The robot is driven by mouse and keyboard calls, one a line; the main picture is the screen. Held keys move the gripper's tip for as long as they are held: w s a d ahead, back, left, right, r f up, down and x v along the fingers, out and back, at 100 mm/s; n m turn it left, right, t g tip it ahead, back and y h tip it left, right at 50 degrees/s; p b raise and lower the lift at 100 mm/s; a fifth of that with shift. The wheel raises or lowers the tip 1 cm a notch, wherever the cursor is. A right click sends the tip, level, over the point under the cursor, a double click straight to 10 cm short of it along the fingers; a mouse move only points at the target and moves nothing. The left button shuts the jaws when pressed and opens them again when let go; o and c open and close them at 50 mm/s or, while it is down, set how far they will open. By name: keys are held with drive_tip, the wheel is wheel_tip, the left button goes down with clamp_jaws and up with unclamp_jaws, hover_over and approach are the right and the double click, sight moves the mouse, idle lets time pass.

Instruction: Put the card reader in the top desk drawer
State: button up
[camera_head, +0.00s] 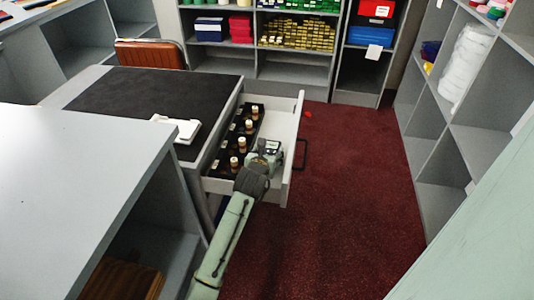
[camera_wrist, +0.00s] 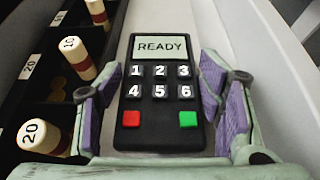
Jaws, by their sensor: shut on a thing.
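The card reader (camera_wrist: 160,100) is black with a lit screen reading READY, white number keys and red and green buttons. My gripper (camera_wrist: 160,108) has its purple-padded fingers shut on its two sides. In the head view, my gripper (camera_head: 263,166) and the card reader (camera_head: 268,148) are in the front right part of the open top desk drawer (camera_head: 283,125). The reader is over or on the pale bare floor beside the black coin tray (camera_head: 225,160). I cannot tell whether it touches the floor.
The tray holds several upright coin rolls (camera_wrist: 70,50) just left of the reader. The drawer's right wall (camera_wrist: 275,60) is close on the other side. A white device (camera_head: 178,128) lies on the desk mat (camera_head: 150,92).

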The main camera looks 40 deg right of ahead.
drive_tip(key=shift+f+b, duration=0.6)
drive_tip(key=shift+b, duration=0.1)
drive_tip(key=shift+r, duration=0.1)
drive_tip(key=o, duration=1.1)
drive_tip(key=shift+r+p, duration=0.35)
drive_tip(key=shift+p, duration=0.25)
drive_tip(key=b+v, duration=0.4)
drive_tip(key=v, duration=0.8)
drive_tip(key=shift+r, duration=0.15)
